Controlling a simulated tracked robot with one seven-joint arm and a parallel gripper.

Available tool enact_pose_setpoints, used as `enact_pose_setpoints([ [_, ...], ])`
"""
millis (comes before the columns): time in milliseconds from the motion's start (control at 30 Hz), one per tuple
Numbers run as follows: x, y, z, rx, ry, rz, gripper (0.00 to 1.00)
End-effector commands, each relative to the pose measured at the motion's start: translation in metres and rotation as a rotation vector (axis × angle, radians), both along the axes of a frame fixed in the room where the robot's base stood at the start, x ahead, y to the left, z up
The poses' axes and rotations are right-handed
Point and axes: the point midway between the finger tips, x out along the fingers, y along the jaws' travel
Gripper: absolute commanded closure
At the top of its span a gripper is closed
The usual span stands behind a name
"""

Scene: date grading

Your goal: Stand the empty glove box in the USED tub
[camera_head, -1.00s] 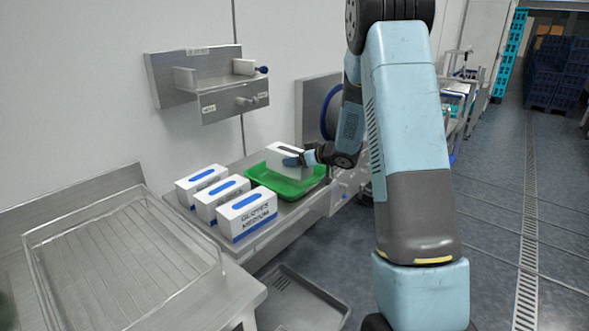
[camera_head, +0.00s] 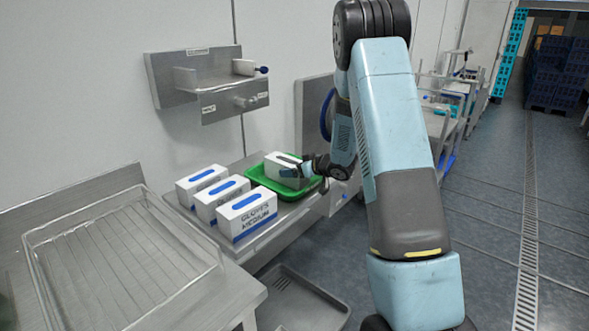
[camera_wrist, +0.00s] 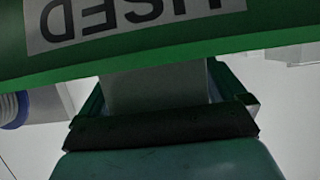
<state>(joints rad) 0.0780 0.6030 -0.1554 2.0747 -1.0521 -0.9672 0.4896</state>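The empty glove box (camera_head: 279,160) is white with a dark slot on top. It stands roughly upright inside the green USED tub (camera_head: 256,174), its lower part hidden by the tub's wall. My gripper (camera_head: 291,172) reaches in from the right over the rim and is shut on the box's near end. In the wrist view the pale box (camera_wrist: 155,92) shows between the fingers. The tub's green wall (camera_wrist: 190,54) with an upside-down USED label crosses above it. Whether the box's base touches the tub floor is hidden.
Three white and blue glove boxes, one (camera_head: 247,215) marked GLOVES MEDIUM, stand left of the tub on the steel bench. A steel wall shelf (camera_head: 208,85) hangs above. An empty wire-bottomed tray (camera_head: 120,260) lies at left. A grey bin (camera_head: 300,300) is below.

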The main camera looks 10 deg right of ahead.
Motion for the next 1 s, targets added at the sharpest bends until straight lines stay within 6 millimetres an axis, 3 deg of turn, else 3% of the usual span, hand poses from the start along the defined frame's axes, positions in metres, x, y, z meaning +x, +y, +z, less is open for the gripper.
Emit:
enact_pose_setpoints([
  [367, -0.005, -0.004, 0.004, 0.001, -0.001, 0.000, 0.00],
  [1000, -0.082, -0.059, 0.043, 0.001, -0.001, 0.000, 0.00],
])
